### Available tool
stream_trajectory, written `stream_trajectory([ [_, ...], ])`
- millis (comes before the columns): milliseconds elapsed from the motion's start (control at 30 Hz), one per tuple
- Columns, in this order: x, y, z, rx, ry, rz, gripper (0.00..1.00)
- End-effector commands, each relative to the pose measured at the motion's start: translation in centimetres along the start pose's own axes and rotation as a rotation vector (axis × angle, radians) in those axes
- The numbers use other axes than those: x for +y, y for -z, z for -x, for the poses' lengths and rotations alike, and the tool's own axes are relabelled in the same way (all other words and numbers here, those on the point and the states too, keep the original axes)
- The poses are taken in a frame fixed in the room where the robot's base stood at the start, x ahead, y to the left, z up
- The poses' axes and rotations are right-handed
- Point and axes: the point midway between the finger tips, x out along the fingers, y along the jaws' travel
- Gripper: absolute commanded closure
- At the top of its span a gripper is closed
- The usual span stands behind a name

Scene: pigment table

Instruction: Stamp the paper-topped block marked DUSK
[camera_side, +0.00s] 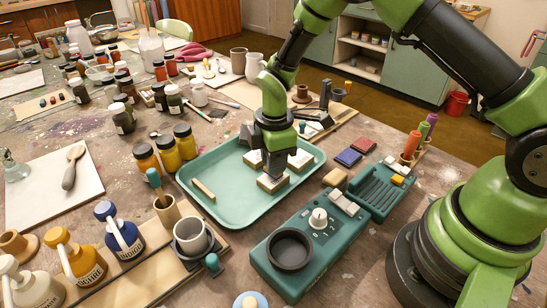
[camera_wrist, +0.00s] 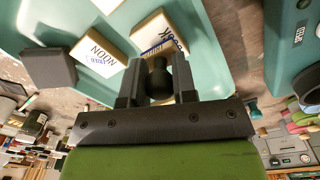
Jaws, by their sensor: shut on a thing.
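My gripper (camera_wrist: 157,80) is shut on a dark stamp with a rounded knob (camera_wrist: 158,76). In the side view my gripper (camera_side: 276,160) points down over the teal tray (camera_side: 228,205). The paper-topped block marked DUSK (camera_wrist: 167,34) lies just past the stamp in the wrist view, partly hidden by it. A pale block (camera_side: 272,184) sits under the gripper in the side view. I cannot tell whether the stamp touches it. A block marked NOON (camera_wrist: 105,54) lies beside DUSK. A third pale block (camera_wrist: 117,6) is at the top edge, its marking out of view.
A dark grey block (camera_wrist: 48,67) stands in the tray. A tan bar (camera_side: 203,190) lies at the tray's left. A teal device with a round dish (camera_side: 290,249) and red and blue pads (camera_side: 362,145) stand to the right.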

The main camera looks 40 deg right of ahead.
Motion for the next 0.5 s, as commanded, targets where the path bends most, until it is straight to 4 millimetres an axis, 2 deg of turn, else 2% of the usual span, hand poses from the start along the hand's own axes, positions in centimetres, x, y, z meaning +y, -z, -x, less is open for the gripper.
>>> stream_trajectory([
  [500, 0.01, 0.01, -0.58, 0.000, 0.000, 0.000, 0.89],
])
